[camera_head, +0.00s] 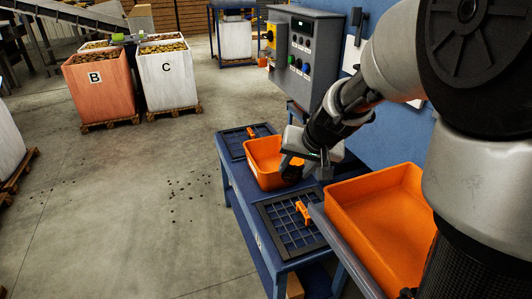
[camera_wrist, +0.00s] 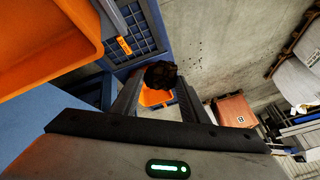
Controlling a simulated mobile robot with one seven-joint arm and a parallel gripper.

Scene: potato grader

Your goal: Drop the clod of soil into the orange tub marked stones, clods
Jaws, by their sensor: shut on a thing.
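A dark, lumpy clod of soil (camera_head: 292,174) is held between the fingertips of my gripper (camera_head: 291,165). In the wrist view the clod (camera_wrist: 161,74) sits at the ends of the two fingers of my gripper (camera_wrist: 160,84). An orange tub (camera_head: 259,174) stands on the blue bench; the clod shows in front of its right part. In the wrist view, part of an orange tub (camera_wrist: 152,98) shows beyond the clod, between the fingers. I cannot tell how high the clod is above the rim. No tub marking is readable.
A larger empty orange tray (camera_head: 385,215) stands at the right, close to my arm. A control box (camera_head: 300,50) stands behind. Crates B (camera_head: 95,92) and C (camera_head: 165,80) are far left.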

